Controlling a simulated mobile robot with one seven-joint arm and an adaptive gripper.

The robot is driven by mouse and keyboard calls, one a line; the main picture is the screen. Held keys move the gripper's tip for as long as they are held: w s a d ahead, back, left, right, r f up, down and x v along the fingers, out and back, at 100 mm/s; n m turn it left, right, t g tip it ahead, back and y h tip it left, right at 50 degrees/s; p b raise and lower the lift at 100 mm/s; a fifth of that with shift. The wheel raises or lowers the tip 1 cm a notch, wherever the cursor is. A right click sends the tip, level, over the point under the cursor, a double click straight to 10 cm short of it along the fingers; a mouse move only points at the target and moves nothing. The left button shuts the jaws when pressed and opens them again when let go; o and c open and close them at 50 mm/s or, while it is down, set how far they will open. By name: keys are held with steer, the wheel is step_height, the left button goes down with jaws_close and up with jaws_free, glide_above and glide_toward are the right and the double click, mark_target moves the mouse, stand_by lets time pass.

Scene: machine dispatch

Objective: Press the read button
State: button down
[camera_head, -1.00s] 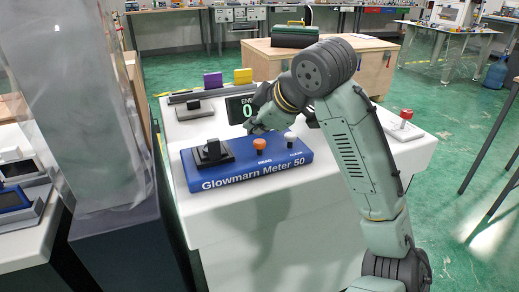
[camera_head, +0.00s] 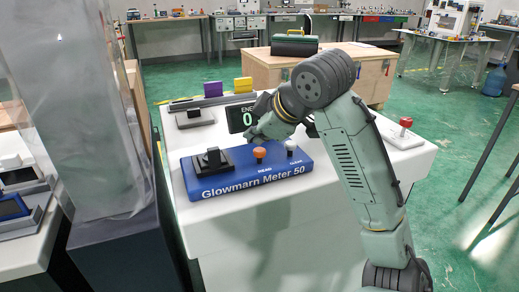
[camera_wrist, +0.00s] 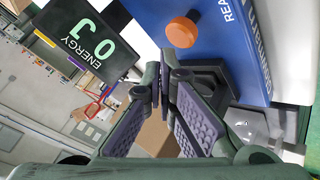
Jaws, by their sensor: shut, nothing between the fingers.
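The read button is the orange knob (camera_head: 259,153) on the blue Glowmarn Meter 50 panel (camera_head: 225,188), above the word READ. It also shows in the wrist view as an orange disc (camera_wrist: 182,30) on the blue face. My gripper (camera_head: 254,136) is just behind and above the orange button in the head view. In the wrist view my gripper (camera_wrist: 160,78) has its fingertips together, empty, below the button in the picture and apart from it. Whether the tips touch the panel is hard to tell.
A white clear button (camera_head: 291,147) stands right of the orange one, and a black socket block (camera_head: 213,160) left. The energy display (camera_head: 240,113) behind reads 0. A red-topped switch (camera_head: 405,124) sits at the right of the white table (camera_head: 300,205).

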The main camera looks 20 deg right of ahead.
mark_target(257, 151)
stand_by(0.4)
steer(key=shift+f, duration=0.45)
steer(key=shift+f+b, duration=0.55)
steer(key=shift+f, duration=0.05)
stand_by(0.5)
steer(key=shift+r, duration=0.2)
steer(key=shift+r+p, duration=0.8)
steer(key=shift+p, duration=0.1)
step_height(257, 151, up, 5)
steer(key=p, duration=0.4)
steer(key=shift+r, duration=0.1)
stand_by(0.7)
